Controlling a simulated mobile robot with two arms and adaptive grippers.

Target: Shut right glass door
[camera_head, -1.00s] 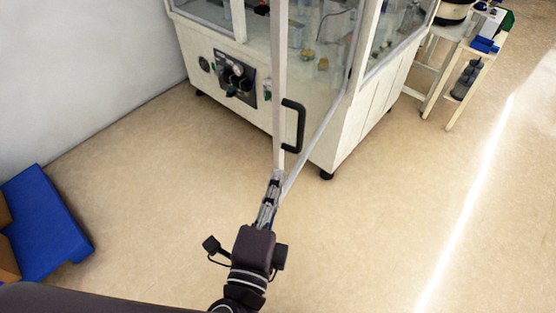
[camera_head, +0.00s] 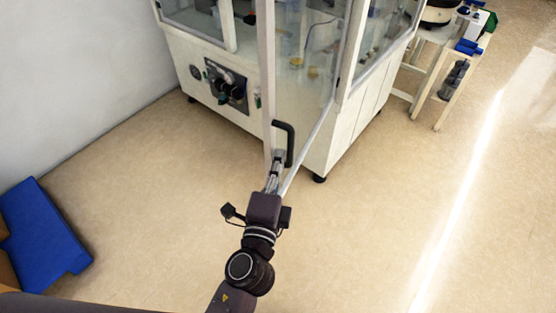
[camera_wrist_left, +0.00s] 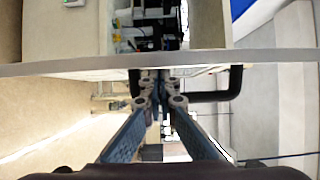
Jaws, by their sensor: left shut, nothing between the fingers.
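The right glass door (camera_head: 267,85) of the white cabinet stands open, swung out toward me. Its pale frame shows as a bar across the left wrist view (camera_wrist_left: 60,67). A black handle (camera_head: 289,145) sits on the door near its free edge and also shows in the left wrist view (camera_wrist_left: 215,96). My left gripper (camera_head: 277,160) is shut and empty, its fingertips at the lower part of the door frame beside the handle. In the left wrist view its fingertips (camera_wrist_left: 160,78) lie close to the frame; I cannot tell if they touch. My right gripper is out of view.
The cabinet front (camera_head: 180,70) carries a dark control panel (camera_head: 226,90). A small white stand (camera_head: 437,75) with equipment is at the upper right. A blue block (camera_head: 40,230) lies on the floor at the left. The floor around the door is clear.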

